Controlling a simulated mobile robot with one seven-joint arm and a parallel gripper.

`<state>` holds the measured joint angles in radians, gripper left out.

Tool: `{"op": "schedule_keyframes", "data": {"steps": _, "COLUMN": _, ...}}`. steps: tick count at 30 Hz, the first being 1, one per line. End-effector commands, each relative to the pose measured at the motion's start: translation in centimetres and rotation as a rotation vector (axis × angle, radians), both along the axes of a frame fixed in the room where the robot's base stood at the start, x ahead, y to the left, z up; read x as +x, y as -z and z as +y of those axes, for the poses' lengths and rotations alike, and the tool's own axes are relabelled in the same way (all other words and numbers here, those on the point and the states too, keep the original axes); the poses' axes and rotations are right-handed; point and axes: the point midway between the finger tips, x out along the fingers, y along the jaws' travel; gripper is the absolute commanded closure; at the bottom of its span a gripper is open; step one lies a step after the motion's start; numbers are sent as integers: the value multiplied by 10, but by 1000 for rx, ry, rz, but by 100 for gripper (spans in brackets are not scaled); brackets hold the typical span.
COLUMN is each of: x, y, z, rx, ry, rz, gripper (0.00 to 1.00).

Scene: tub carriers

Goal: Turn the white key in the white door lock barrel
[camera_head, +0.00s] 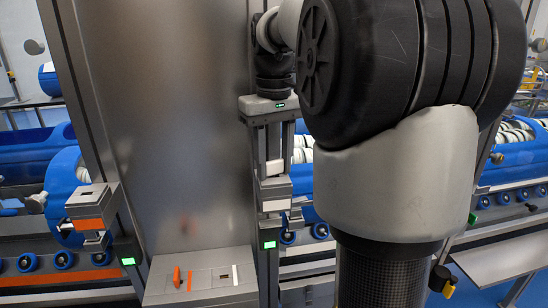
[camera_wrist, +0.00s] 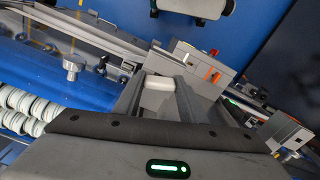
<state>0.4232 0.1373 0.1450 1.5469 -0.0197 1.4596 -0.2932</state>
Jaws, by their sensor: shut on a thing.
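My gripper (camera_head: 274,158) points down beside the upright metal panel and is shut on the white key (camera_head: 275,168). In the wrist view the white key (camera_wrist: 158,98) sits between the two grey fingers. The white door lock barrel is in a grey housing with a white band (camera_head: 275,205), right below the key in the head view. The key is at the top of this housing, apparently meeting it. How deep it sits, and the slot itself, are hidden by the gripper. The lock is not clear in the wrist view.
A similar lock with an orange band (camera_head: 88,225) stands at the left of the panel. A grey tray (camera_head: 210,292) below holds an orange key (camera_head: 177,278) and has a white stripe. Blue tubs (camera_head: 30,160) and roller rails stand behind. My arm covers the right side.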

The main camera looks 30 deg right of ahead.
Motion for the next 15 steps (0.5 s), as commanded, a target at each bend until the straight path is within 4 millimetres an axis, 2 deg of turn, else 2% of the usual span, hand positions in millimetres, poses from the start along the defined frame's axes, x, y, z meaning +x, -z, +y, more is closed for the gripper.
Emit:
{"op": "schedule_keyframes", "data": {"steps": 3, "x": 0, "y": -1, "z": 0, "rx": 0, "ry": -71, "rz": 0, "gripper": 87}}
{"op": "schedule_keyframes", "data": {"steps": 15, "x": 0, "y": -1, "z": 0, "rx": -1, "ry": -123, "rz": 0, "gripper": 87}}
